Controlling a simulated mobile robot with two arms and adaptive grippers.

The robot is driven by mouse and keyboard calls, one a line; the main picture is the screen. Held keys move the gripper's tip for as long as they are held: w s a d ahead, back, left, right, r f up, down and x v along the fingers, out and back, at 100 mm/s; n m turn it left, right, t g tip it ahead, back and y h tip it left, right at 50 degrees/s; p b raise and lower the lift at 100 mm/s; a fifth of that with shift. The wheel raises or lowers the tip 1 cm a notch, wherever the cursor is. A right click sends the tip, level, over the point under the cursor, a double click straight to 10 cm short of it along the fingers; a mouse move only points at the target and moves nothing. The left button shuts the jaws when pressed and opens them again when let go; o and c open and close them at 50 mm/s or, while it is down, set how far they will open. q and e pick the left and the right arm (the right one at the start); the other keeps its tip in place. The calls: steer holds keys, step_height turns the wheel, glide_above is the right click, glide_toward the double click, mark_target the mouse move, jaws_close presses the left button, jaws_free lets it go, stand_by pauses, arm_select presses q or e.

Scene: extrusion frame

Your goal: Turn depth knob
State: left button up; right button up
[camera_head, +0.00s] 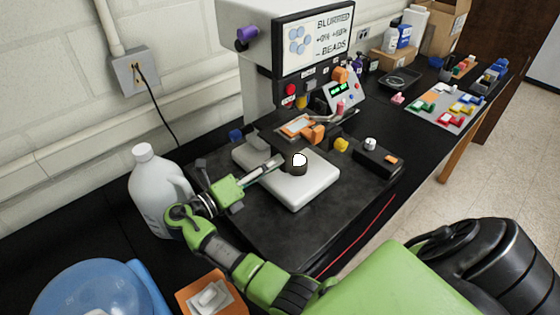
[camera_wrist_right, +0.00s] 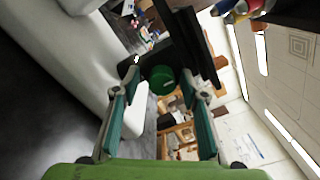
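No knob carries a readable depth label, so I cannot tell for sure which is the depth knob. A purple knob (camera_head: 246,36) sticks out from the side of the machine's upper housing. A dark round post with a white top (camera_head: 299,161) stands on the white base plate (camera_head: 307,188). My right gripper (camera_head: 268,168) is low over the plate, pointing toward this post. In the right wrist view its two fingers are apart, with a dark green cylinder (camera_wrist_right: 162,79) showing between or beyond their tips. Contact cannot be told. My left gripper is out of view.
A screen (camera_head: 312,38) tops the machine. A white jug (camera_head: 157,190) stands close beside my right wrist. A black control box (camera_head: 378,160) and a yellow knob (camera_head: 341,145) lie right of the gripper.

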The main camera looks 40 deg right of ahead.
steer(key=shift+s, duration=0.1)
steer(key=shift+r, duration=0.1)
steer(key=shift+a, duration=0.1)
steer(key=c, duration=1.1)
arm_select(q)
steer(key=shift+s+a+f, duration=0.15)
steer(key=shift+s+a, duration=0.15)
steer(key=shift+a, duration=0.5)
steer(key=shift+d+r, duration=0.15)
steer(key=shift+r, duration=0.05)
